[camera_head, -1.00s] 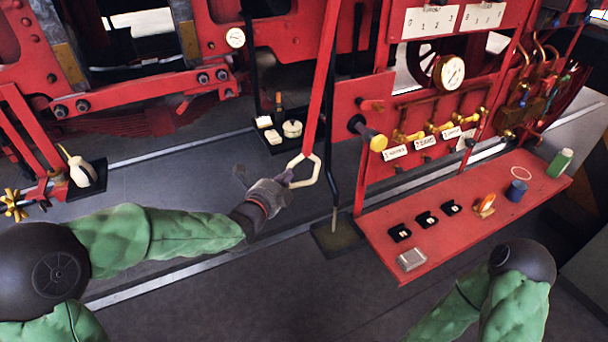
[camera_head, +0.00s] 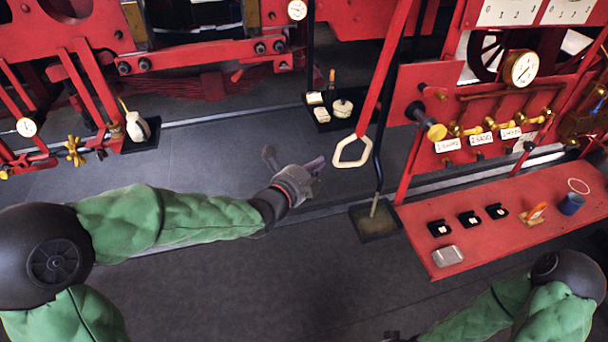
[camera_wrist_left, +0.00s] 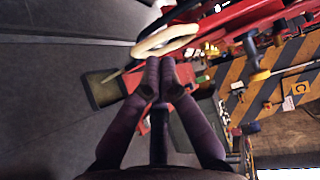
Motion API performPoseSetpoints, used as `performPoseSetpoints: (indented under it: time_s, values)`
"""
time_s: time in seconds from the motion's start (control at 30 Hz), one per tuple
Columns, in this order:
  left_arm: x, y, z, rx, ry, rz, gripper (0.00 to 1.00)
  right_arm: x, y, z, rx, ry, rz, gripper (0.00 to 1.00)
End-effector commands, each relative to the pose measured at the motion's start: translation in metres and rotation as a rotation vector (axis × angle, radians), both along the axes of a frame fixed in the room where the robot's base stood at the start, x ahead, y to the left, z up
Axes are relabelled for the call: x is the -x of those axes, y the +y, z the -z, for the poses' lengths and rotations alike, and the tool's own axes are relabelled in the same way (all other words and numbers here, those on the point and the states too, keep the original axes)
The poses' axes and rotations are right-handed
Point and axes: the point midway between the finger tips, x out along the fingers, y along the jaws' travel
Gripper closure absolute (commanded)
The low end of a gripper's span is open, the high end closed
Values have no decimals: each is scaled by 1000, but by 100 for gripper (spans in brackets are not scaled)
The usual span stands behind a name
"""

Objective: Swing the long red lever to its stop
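The long red lever (camera_head: 385,70) hangs down at a slant and ends in a pale cream ring handle (camera_head: 352,152). My left gripper (camera_head: 318,165) is just left of the ring, pointing at it, with a small gap that shows in the head view. In the left wrist view the fingertips (camera_wrist_left: 161,78) meet with nothing seen between them, and the ring (camera_wrist_left: 165,40) lies just beyond them. Of my right arm, the elbow and sleeve show at lower right; only a dark bit of its hand shows at the bottom edge.
A black rod stands right of the lever in a dark square tray (camera_head: 365,232). A red bench (camera_head: 480,245) with small parts is at the right. A brass-ended knob (camera_head: 433,130) juts out right of the lever. The grey floor (camera_head: 270,290) in front is clear.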

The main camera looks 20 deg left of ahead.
Motion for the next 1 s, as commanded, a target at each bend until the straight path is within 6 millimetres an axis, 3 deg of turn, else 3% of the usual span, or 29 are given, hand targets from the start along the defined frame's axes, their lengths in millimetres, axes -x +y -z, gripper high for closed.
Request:
performPoseSetpoints:
  time_s: [0.2,0.4,1.0]
  values:
    - [32,8,-6,-1,-2,-3,100,0,0,0,0,0,0,34]
    - [52,12,-10,-1,-2,-3,100,0,0,0,0,0,0,34]
    - [60,13,-10,-1,0,-2,100,0,0,0,0,0,0,34]
